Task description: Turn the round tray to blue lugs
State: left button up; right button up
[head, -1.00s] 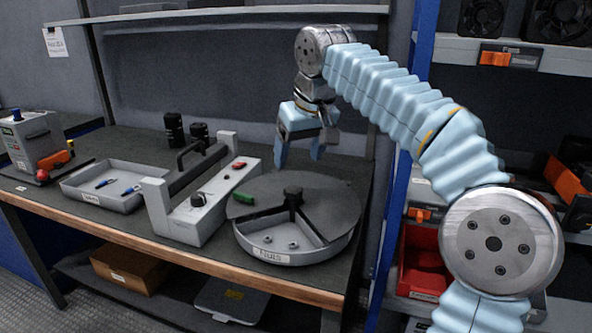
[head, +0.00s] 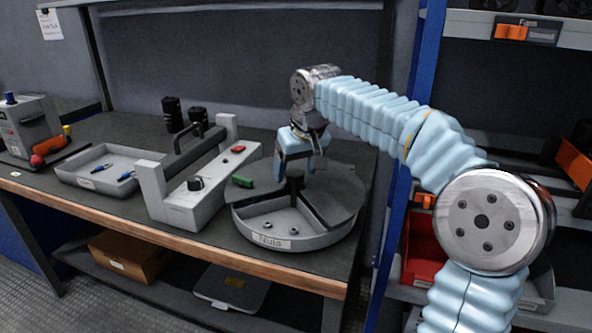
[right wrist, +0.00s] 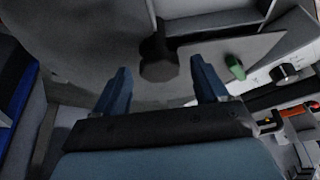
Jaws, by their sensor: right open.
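The round tray (head: 335,238) stands on the bench, with a dark grey lid (head: 338,190) over much of it. A black central knob (head: 295,181) rises from it, and a small green piece (head: 242,181) sits at the lid's left edge. The uncovered front section holds small metal pieces; its front label (head: 270,242) appears to read "Nuts". No blue lugs are visible. My right gripper (head: 295,172) is open, low over the tray by the knob. In the right wrist view, the knob (right wrist: 158,62) shows beyond and between the spread fingertips (right wrist: 162,75), apparently untouched. My left gripper is out of view.
A grey fixture (head: 190,205) with a black handle stands close left of the tray. Farther left are a shallow tray (head: 75,178) with blue-handled items and a grey box (head: 30,122). A blue shelf post (head: 412,145) rises at the right.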

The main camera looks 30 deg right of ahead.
jog(key=shift+f, duration=0.15)
grip_shut()
dwell(0.4)
